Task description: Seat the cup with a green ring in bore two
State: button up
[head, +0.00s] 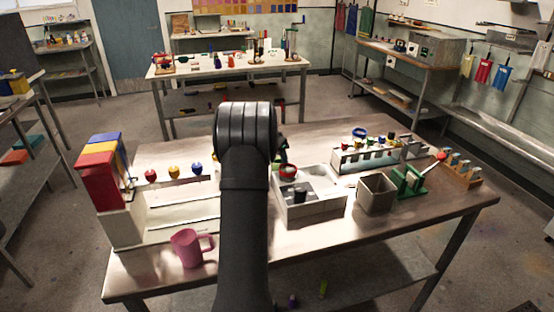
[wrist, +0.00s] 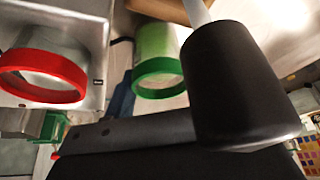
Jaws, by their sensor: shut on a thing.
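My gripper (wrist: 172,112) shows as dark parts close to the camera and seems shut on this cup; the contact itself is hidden. In the head view my arm hides most of the gripper; a bit of green shows just right of the arm. A cup with a red ring (wrist: 45,75) is beside it in the wrist view, at a grey box (head: 318,212). I cannot make out which bore is bore two.
Right of the grey box stand an open grey bin (head: 376,193), a green stand (head: 408,180) and a pale rack (head: 372,158). A pink mug (head: 187,248) is at the front left, near a pale tray (head: 185,212). The front right of the table is clear.

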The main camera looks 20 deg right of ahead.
jog(key=shift+r, duration=1.3)
jog(key=s+d+r, duration=0.5)
jog(key=s+d, duration=0.3)
jog(key=s, duration=0.2)
jog(key=s+d+r, duration=0.5)
jog(key=s+d, duration=0.4)
jog(key=s, duration=0.1)
jog(key=shift+w+a+f, duration=0.9)
jog(key=shift+w+f, duration=0.75)
jog(key=shift+f, duration=0.25)
jog(key=shift+w+a+f, duration=0.95)
jog(key=shift+w+f, duration=0.75)
jog(key=shift+f, duration=0.15)
jog(key=shift+w+a+f, duration=0.9)
jog(key=shift+w+f, duration=0.75)
jog(key=shift+f, duration=0.25)
jog(key=shift+f, duration=0.1)
jog(key=o, duration=1.2)
